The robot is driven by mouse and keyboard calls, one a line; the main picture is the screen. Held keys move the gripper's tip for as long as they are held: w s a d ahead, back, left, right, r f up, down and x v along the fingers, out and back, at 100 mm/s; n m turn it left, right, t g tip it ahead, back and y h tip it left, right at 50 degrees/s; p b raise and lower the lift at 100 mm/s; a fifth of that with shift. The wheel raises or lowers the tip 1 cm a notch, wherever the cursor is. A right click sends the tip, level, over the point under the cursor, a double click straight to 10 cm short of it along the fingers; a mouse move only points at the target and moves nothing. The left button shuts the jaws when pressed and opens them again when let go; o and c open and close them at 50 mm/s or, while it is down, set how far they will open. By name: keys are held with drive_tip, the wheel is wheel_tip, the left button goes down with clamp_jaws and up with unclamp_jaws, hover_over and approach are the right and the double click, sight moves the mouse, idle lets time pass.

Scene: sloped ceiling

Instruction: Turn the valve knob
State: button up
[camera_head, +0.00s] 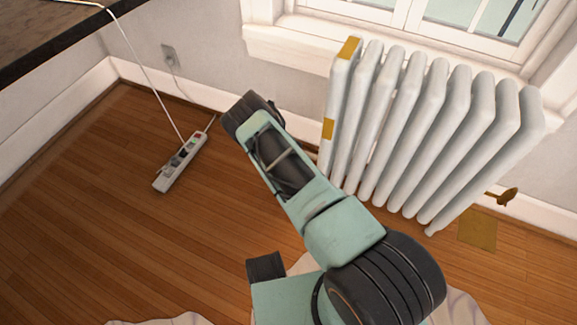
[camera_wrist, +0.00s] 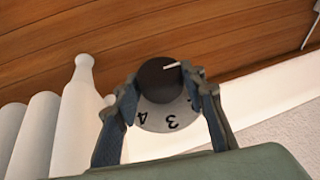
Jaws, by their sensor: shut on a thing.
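The valve knob (camera_wrist: 158,78) shows in the wrist view as a dark round cap with a white pointer line at its upper right. Below it is a pale dial (camera_wrist: 165,119) with the numbers 3 and 4 upside down. My gripper (camera_wrist: 163,84) has one finger on each side of the knob and is shut on it. The white ribbed radiator (camera_head: 430,130) stands under the window in the head view, and part of it shows at the left of the wrist view (camera_wrist: 76,125). In the head view my arm and the radiator leave the knob and fingertips out of sight.
A white power strip (camera_head: 178,165) lies on the wooden floor (camera_head: 90,210) at the left, with a cord running up. A dark counter (camera_head: 40,35) juts in at upper left. A brass-coloured fitting (camera_head: 505,196) sticks out right of the radiator. Floor between strip and arm is clear.

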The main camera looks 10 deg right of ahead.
drive_tip(key=t+y, duration=0.1)
drive_tip(key=m+t+y, duration=0.1)
drive_tip(key=shift+s+d+f+y, duration=0.1)
drive_tip(key=shift+s+d+y, duration=0.05)
drive_tip(key=shift+d+y, duration=0.2)
drive_tip(key=t+y, duration=0.2)
drive_tip(key=shift+d+f+m+t, duration=0.1)
drive_tip(key=shift+m+t, duration=0.2)
drive_tip(key=shift+m, duration=0.1)
drive_tip(key=shift+t+y, duration=0.6)
drive_tip(key=shift+y, duration=0.25)
drive_tip(key=shift+f+m+t+y, duration=0.1)
drive_tip(key=shift+m+t+y, duration=0.2)
drive_tip(key=shift+t+y, duration=0.2)
drive_tip(key=o, duration=1.1)
drive_tip(key=shift+a, duration=0.2)
drive_tip(key=shift+o, duration=0.2)
drive_tip(key=shift+s, duration=0.1)
drive_tip(key=shift+s+d, duration=0.1)
drive_tip(key=shift+d, duration=0.05)
